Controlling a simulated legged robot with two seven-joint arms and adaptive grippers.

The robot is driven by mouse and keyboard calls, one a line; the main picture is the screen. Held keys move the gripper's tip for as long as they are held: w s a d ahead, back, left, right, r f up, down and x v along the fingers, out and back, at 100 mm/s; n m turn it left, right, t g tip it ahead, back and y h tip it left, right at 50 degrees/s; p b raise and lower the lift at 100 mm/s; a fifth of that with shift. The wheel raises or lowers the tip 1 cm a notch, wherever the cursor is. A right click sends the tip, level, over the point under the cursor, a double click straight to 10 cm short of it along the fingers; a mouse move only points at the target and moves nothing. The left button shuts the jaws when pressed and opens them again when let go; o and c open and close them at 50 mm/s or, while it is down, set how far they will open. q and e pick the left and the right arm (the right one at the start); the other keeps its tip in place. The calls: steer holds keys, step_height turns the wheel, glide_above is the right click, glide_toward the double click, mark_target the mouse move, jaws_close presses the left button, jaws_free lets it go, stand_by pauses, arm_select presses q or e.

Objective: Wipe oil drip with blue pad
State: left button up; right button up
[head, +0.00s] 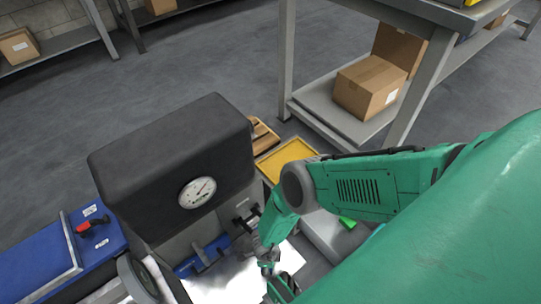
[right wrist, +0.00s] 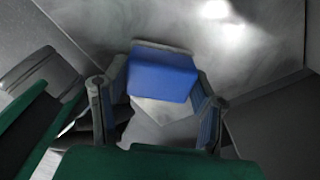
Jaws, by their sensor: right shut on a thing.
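The blue pad (right wrist: 163,74) sits between the fingers of my right gripper (right wrist: 160,92) in the right wrist view. The gripper is shut on it, over a shiny grey metal surface (right wrist: 250,62). I cannot tell whether the pad touches this surface. In the head view my right arm reaches down from the right, and the right gripper (head: 283,287) is at the bottom edge, beside a bright surface (head: 230,286). The pad is not clearly visible there. I cannot make out an oil drip apart from glare and dull smudges. My left gripper is not in view.
A dark machine with a round gauge (head: 198,192) stands left of my right arm. A blue case (head: 50,258) with a red-handled part (head: 90,226) is at the left. A yellow tray (head: 288,157) lies behind the arm. A shelf with cardboard boxes (head: 370,86) stands at the upper right.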

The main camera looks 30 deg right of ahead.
steer(key=shift+s+a+f, duration=0.1)
steer(key=shift+a, duration=1.3)
steer(key=shift+d+f, duration=0.15)
steer(key=shift+d, duration=0.25)
steer(key=shift+d+f, duration=0.1)
steer(key=shift+d, duration=1.5)
steer(key=shift+s+d+f, duration=0.1)
steer(key=shift+s+f, duration=0.05)
steer(key=shift+s, duration=0.1)
steer(key=shift+s+a+f, duration=0.15)
steer(key=shift+a, duration=1.75)
steer(key=shift+a+f, duration=0.1)
steer(key=shift+f, duration=0.1)
steer(key=shift+d+f, duration=0.15)
steer(key=shift+d, duration=1.9)
